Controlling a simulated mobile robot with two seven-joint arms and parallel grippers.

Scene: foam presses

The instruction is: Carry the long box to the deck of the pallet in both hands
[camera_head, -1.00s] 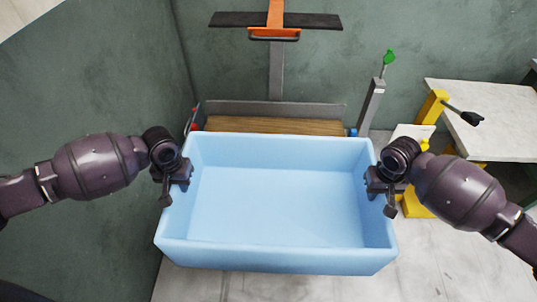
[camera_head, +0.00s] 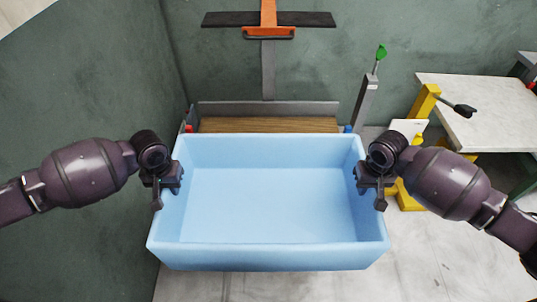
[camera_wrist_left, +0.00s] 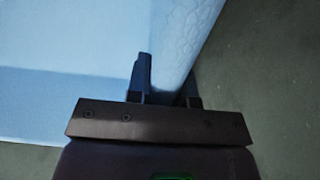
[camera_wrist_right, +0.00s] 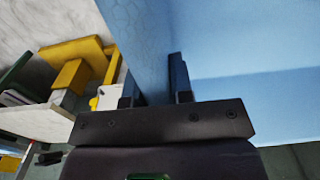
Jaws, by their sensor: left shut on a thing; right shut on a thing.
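The long box is a light blue, open-topped, empty foam box (camera_head: 265,257) in the middle of the head view. My left gripper (camera_head: 170,180) is shut on its left end wall, and my right gripper (camera_head: 366,178) is shut on its right end wall. The left wrist view shows the fingers (camera_wrist_left: 165,85) on either side of the box wall (camera_wrist_left: 187,40). The right wrist view shows the same on the other wall (camera_wrist_right: 150,45). Beyond the box is a brown wooden deck (camera_head: 268,125), seemingly the pallet's; the box hides its near part.
A grey upright with an orange and black crosspiece (camera_head: 268,32) stands behind the deck. A grey post with a green top (camera_head: 366,95) stands to its right. A yellow stand (camera_head: 425,100) and a pale table (camera_head: 485,110) are at right. A green wall (camera_head: 90,90) is close on the left.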

